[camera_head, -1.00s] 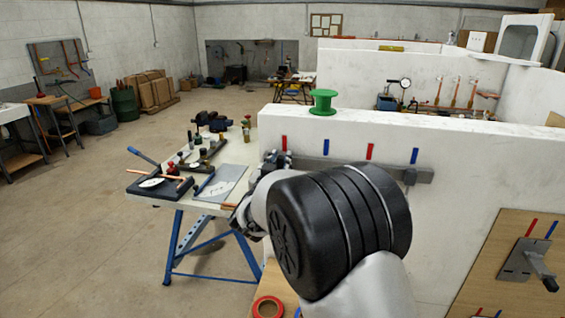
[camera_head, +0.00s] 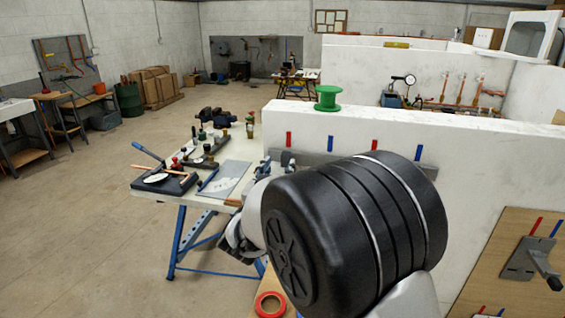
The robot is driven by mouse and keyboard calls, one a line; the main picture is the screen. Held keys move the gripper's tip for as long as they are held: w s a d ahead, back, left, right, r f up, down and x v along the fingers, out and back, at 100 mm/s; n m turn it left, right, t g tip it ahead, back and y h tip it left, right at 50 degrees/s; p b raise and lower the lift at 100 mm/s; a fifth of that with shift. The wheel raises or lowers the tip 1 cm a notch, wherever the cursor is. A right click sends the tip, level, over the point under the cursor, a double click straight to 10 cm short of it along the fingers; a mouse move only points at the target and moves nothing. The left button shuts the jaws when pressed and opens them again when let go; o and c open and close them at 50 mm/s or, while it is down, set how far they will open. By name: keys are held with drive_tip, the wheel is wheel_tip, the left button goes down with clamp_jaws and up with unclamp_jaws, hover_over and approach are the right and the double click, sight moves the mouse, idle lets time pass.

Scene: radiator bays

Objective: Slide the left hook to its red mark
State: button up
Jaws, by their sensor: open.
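A grey rail (camera_head: 318,157) runs along the white wall, partly behind my arm. Above it are a left red mark (camera_head: 289,138), a left blue mark (camera_head: 330,143), a right red mark (camera_head: 375,143) and a right blue mark (camera_head: 418,152). A small grey piece that looks like the left hook (camera_head: 288,160) sits at the rail's left end, below the left red mark. My gripper (camera_head: 263,168) is open, just left of that piece and mostly hidden by my large black arm joint. Whether they touch cannot be told. The right hook is hidden behind my arm.
A green spool (camera_head: 328,98) stands on the wall's top. A workbench (camera_head: 232,150) with tools is at left of the rail. A red tape roll (camera_head: 269,305) lies below my arm. A wooden board (camera_head: 500,240) with a metal bracket (camera_head: 530,262) is at right.

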drive_tip(key=v, duration=0.5)
drive_tip(key=shift+r, duration=0.1)
drive_tip(key=s+d+r+n+g+y, duration=0.15)
drive_tip(key=s+n+g+y, duration=0.3)
drive_tip(key=s+y, duration=0.5)
drive_tip(key=s+d+f+g+h, duration=0.1)
drive_tip(key=s+d+f+g, duration=0.1)
drive_tip(key=s, duration=0.7)
drive_tip(key=s+d+f+g+h, duration=0.1)
drive_tip(key=s+d+f+g, duration=0.2)
drive_tip(key=s, duration=0.6)
drive_tip(key=s+d+f+g+h, duration=0.2)
drive_tip(key=s+d, duration=0.3)
drive_tip(key=s, duration=0.5)
drive_tip(key=shift+f+m+g, duration=0.3)
drive_tip(key=shift+m+g, duration=0.15)
drive_tip(key=shift+g, duration=0.1)
